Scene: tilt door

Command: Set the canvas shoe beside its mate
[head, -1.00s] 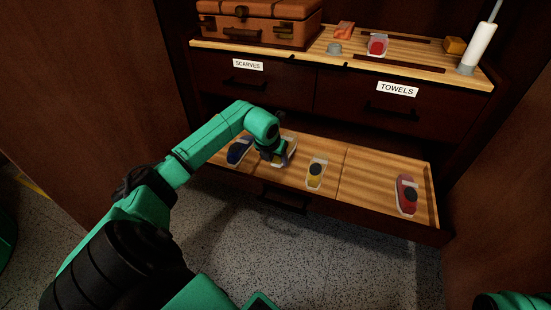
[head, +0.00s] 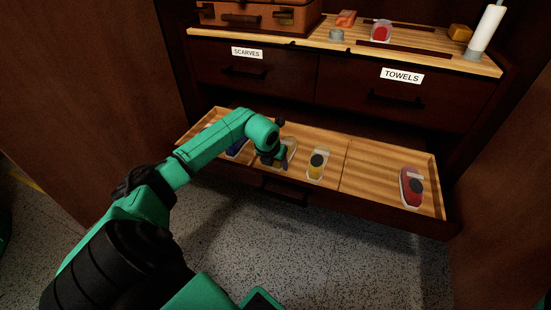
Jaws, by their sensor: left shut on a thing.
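The open drawer (head: 380,178) holds several shoes in divided compartments. My left gripper (head: 277,160) reaches in from the left and is shut on a pale shoe (head: 290,146), which I take to be the canvas shoe. The gripper and wrist partly hide it, and I cannot tell whether it touches the drawer floor. A yellow-and-white shoe (head: 317,165) lies just to its right. A dark blue shoe (head: 237,147) lies to its left, partly behind my arm. A red shoe (head: 411,187) lies in the right compartment. My right gripper is not in view.
Above are shut drawers labelled SCARVES (head: 247,52) and TOWELS (head: 402,75). The top holds a brown suitcase (head: 255,14), a white roll on a stand (head: 486,30) and small items. Bare drawer floor lies left of the red shoe. Dark wooden panels flank both sides.

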